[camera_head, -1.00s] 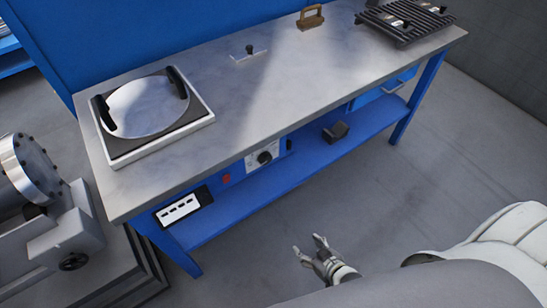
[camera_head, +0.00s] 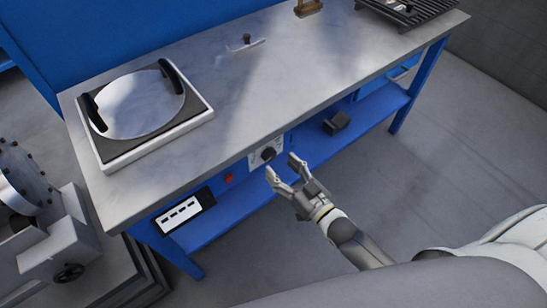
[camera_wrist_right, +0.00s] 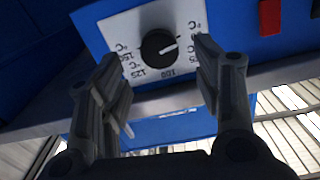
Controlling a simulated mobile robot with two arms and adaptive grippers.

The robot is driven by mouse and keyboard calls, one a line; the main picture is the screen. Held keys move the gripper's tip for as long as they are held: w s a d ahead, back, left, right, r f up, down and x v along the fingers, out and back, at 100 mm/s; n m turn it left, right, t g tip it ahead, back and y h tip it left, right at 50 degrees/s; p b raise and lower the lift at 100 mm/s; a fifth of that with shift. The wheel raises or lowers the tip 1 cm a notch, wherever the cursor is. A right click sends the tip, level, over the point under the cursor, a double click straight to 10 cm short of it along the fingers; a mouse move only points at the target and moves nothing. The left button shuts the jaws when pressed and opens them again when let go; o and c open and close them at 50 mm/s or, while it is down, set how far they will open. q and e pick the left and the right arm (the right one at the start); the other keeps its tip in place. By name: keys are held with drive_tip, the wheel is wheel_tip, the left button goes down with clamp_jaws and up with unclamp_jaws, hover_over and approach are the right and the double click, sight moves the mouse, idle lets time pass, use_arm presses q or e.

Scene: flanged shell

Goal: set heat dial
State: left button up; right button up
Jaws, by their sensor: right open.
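The heat dial is a black round knob (camera_head: 268,153) on a white scale plate under the front edge of the workbench. In the right wrist view the knob (camera_wrist_right: 159,46) shows between and beyond my fingers, with a light pointer line toward its right side. Numbers and degree marks ring it on the white plate (camera_wrist_right: 120,25); some are hidden by my fingers. My right gripper (camera_head: 283,167) is open and empty, just in front of the dial; in the wrist view its fingertips (camera_wrist_right: 163,70) stand apart, on either side of the knob. My left gripper is not in view.
A red button (camera_head: 228,178) and a white panel with black slots (camera_head: 181,212) sit left of the dial. The metal benchtop (camera_head: 300,80) overhangs them. A square-framed round plate with black handles (camera_head: 141,105) stands on it. A dark block (camera_head: 336,122) lies on the blue lower shelf.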

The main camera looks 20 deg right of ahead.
sight(271, 157)
drive_tip(key=shift+x, duration=2.35)
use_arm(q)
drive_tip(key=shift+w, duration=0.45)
use_arm(e)
drive_tip(key=c, duration=1)
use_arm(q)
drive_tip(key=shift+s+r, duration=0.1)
